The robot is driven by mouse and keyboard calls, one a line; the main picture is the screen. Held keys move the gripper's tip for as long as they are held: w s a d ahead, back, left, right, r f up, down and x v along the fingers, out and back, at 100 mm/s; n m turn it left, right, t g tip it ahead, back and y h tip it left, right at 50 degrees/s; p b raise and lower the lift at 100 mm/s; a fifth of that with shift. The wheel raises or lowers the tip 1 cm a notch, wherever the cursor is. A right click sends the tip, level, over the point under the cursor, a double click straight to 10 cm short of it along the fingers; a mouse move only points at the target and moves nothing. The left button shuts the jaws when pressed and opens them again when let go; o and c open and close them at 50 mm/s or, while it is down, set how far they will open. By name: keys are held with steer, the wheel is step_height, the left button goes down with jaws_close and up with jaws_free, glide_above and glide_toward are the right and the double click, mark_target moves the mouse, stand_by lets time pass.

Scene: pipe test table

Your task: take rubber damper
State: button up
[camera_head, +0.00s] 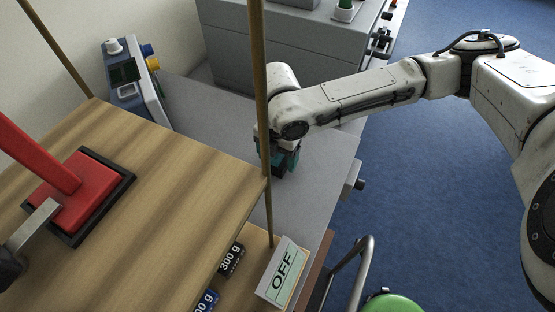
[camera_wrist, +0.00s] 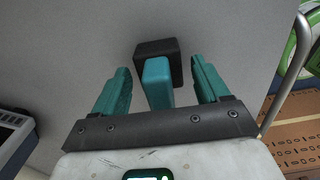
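In the wrist view, a block with a black square body (camera_wrist: 148,47) and a teal upright part (camera_wrist: 157,83) stands on the grey surface; it looks like the rubber damper. My gripper (camera_wrist: 160,82) is open, with its two teal fingers on either side of the teal part. Gaps show between the fingers and the block, so nothing is gripped. In the head view my gripper (camera_head: 285,157) points down over the grey table (camera_head: 225,130), close to its right edge. A wooden post and my arm partly hide the block there.
A wooden shelf (camera_head: 150,175) on thin posts carries a red-handled piece on a black base (camera_head: 98,200). A meter box (camera_head: 134,82) and a grey machine (camera_head: 290,45) stand behind.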

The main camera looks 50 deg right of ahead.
steer(key=c, duration=1)
steer(key=shift+r, duration=0.15)
